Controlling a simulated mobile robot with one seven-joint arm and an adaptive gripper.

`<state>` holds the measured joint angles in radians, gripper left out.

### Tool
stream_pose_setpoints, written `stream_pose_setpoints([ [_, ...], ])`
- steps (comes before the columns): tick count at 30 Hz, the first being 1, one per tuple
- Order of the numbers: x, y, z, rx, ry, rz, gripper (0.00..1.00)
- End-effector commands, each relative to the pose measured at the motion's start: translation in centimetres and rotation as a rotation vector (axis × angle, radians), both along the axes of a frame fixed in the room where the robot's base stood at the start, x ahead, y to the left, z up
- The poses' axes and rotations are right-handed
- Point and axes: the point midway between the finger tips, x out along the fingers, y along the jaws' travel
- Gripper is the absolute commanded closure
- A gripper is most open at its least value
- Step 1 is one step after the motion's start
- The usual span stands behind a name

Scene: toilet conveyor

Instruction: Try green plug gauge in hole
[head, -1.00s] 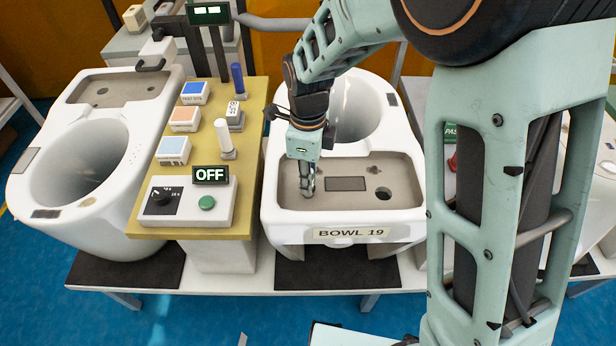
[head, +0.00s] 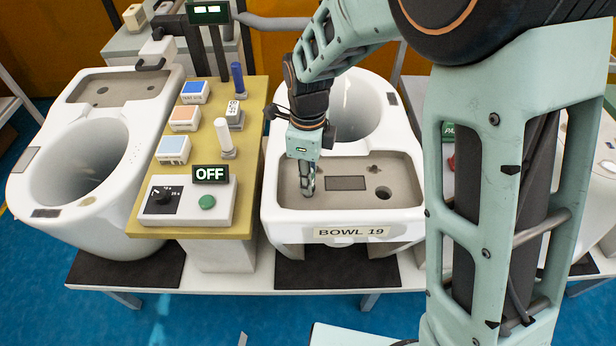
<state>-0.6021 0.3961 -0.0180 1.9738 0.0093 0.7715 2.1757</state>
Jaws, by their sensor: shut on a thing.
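The bowl marked BOWL 19 (head: 273,215) stands on the bench in the middle, its recessed grey deck facing me. My gripper (head: 307,190) points down at the left part of this deck, shut on a slim thing, most likely the green plug gauge; the fingers hide it and no green shows. One round hole (head: 383,193) is open at the right of the deck. Any hole at the left is covered by my gripper, so I cannot tell whether the gauge is in it.
A yellow board (head: 240,160) left of the bowl carries a blue handle (head: 237,76), a white handle (head: 222,136), several labelled blocks and a control box (head: 185,208) reading OFF. Another bowl (head: 40,205) stands at far left. My arm blocks much of the right side.

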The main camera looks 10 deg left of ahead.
Motion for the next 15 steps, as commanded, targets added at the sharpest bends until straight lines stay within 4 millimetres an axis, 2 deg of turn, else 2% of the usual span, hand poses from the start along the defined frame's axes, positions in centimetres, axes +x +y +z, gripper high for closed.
stream_pose_setpoints([
  [15, -0.01, 0.00, -0.62, 0.000, 0.000, 0.000, 1.00],
])
